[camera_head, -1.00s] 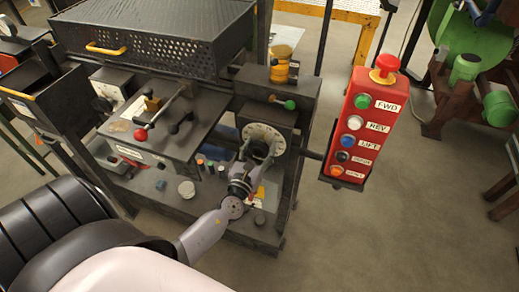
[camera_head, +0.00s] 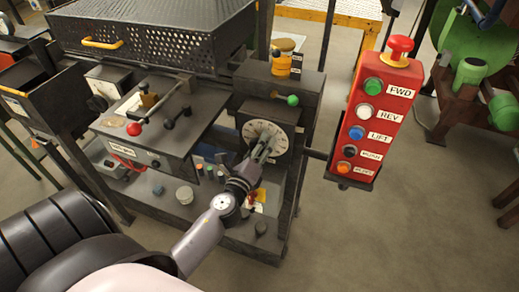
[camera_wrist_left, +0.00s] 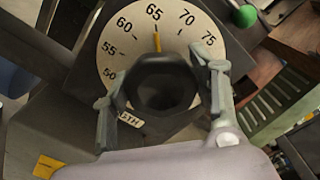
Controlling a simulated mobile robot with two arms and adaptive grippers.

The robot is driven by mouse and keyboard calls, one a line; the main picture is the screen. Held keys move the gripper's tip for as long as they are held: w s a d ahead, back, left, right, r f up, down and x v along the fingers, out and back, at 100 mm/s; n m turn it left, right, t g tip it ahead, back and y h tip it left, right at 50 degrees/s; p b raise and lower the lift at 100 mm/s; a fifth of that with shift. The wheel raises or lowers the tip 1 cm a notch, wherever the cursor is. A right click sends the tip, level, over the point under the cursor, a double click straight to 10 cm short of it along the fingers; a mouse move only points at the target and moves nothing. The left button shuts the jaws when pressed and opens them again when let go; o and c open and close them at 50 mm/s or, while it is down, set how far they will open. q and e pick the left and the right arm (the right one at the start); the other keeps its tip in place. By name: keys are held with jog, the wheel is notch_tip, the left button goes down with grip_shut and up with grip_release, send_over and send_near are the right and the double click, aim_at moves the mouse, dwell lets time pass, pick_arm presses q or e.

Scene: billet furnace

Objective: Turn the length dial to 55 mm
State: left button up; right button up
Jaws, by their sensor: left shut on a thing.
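The length dial has a round white face (camera_head: 283,136) on a dark housing. In the left wrist view its face (camera_wrist_left: 115,45) shows numbers from 50 to 75, and a yellow pointer mark (camera_wrist_left: 157,42) stands at about 65. A black faceted knob (camera_wrist_left: 163,84) sits at its centre. My left gripper (camera_head: 264,150) is at the dial, shut on the knob, with one finger on each side in the wrist view (camera_wrist_left: 160,86). A label ending in "GTH" (camera_wrist_left: 130,119) is partly hidden below the knob. My right gripper is not in view.
A red button box (camera_head: 378,118) stands close to the right of the dial. A green-knobbed lever (camera_head: 292,100) sticks out above the dial. A red-knobbed lever (camera_head: 134,129) is on the panel at left. Small jars (camera_head: 184,195) stand on the lower shelf.

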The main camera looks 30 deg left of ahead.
pick_arm(q)
jog(key=n+b, duration=0.1)
jog(key=n, duration=0.4)
jog(key=shift+f+n, duration=0.15)
jog(key=shift+n, duration=0.15)
jog(key=n, duration=0.5)
jog(key=shift+f+n, duration=0.1)
jog(key=shift+n, duration=0.3)
jog(key=o, duration=1.2)
jog(key=shift+c, duration=0.2)
jog(key=shift+s, duration=0.1)
jog(key=v, duration=0.7)
